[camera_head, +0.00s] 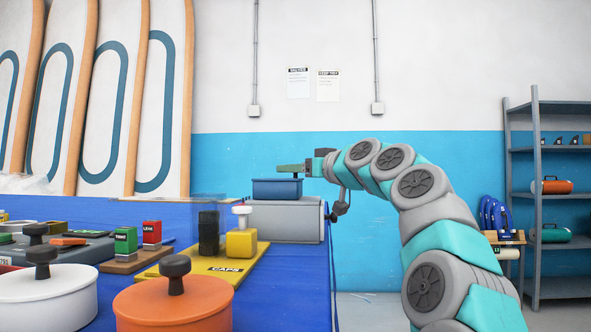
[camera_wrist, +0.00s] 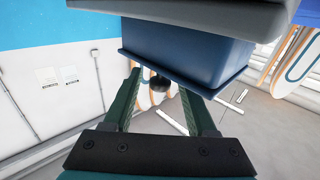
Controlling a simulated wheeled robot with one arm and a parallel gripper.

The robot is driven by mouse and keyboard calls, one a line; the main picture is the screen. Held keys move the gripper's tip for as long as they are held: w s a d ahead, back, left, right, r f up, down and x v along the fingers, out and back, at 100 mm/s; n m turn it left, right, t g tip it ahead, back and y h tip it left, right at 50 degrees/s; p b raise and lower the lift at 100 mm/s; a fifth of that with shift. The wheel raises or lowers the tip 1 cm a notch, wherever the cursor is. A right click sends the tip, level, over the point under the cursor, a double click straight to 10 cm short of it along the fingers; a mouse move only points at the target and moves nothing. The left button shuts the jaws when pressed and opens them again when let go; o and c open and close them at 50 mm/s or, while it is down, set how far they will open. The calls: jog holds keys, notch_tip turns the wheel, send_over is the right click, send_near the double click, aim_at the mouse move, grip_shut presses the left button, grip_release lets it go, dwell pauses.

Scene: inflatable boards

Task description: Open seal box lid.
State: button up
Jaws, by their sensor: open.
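A small blue box (camera_head: 277,188) with a rimmed top stands on a grey block at the table's far right end; I take it to be the seal box. My gripper (camera_head: 290,168) reaches in from the right, level, with its green fingers just above the blue top. In the wrist view, which is upside down, the blue box (camera_wrist: 185,55) hangs near the open fingers (camera_wrist: 160,95). A dark round knob (camera_wrist: 159,84) shows between the fingertips, close to the box. In the head view the fingers hide the knob. I cannot tell whether the fingers touch it.
The grey block (camera_head: 284,221) supports the box. A yellow CAPS board (camera_head: 205,263) with small pieces, an orange lidded pot (camera_head: 175,306) and a white lidded pot (camera_head: 45,297) stand nearer on the blue table. A clear panel (camera_head: 180,207) stands left of the block. Grey shelves (camera_head: 536,190) are at right.

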grip_shut()
dwell(0.3)
dwell(1.1)
